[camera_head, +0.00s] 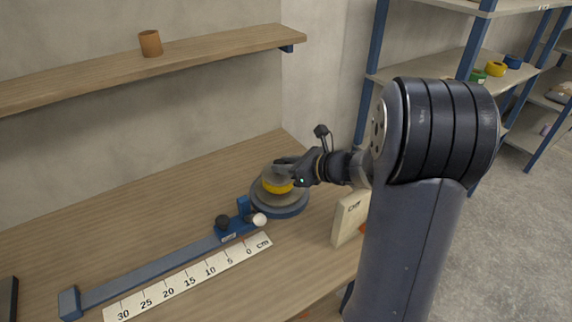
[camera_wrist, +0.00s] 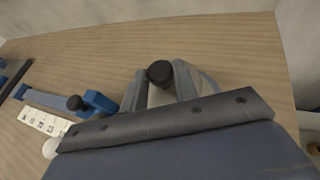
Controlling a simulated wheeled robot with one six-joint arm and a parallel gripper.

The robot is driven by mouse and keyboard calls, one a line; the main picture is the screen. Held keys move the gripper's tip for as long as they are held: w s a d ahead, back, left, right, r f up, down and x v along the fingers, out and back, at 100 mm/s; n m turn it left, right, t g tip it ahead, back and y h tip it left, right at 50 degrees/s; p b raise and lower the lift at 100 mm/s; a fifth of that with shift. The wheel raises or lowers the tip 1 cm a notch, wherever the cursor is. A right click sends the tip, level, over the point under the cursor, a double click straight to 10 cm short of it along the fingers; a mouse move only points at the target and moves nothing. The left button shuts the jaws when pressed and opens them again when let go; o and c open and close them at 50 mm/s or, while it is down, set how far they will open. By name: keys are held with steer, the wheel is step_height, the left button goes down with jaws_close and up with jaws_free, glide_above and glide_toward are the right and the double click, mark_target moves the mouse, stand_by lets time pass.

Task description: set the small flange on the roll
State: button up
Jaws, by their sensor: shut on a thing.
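The yellow roll (camera_head: 278,188) lies on a round blue-grey base (camera_head: 284,209) on the bench. A small grey flange (camera_head: 269,177) is directly over the roll; I cannot tell whether it rests fully on it or sits slightly above. My gripper (camera_head: 284,166) is over the flange. In the wrist view its two fingers (camera_wrist: 160,84) are on both sides of the flange's dark round knob (camera_wrist: 160,72), and they are shut on the flange. The flange disc is mostly hidden below the fingers, and the roll is hidden in the wrist view.
A blue-grey rail (camera_head: 150,271) with a blue clamp block (camera_head: 236,226) and a cm scale (camera_head: 190,278) lies left of the base. A cream box (camera_head: 349,217) stands to the right. A wall shelf (camera_head: 200,52) bears a brown cup (camera_head: 150,43). The bench's back left is clear.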

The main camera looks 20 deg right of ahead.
steer(key=shift+f, duration=0.15)
steer(key=o, duration=1.1)
steer(key=shift+r, duration=0.2)
steer(key=v, duration=1.2)
steer(key=shift+f, duration=0.1)
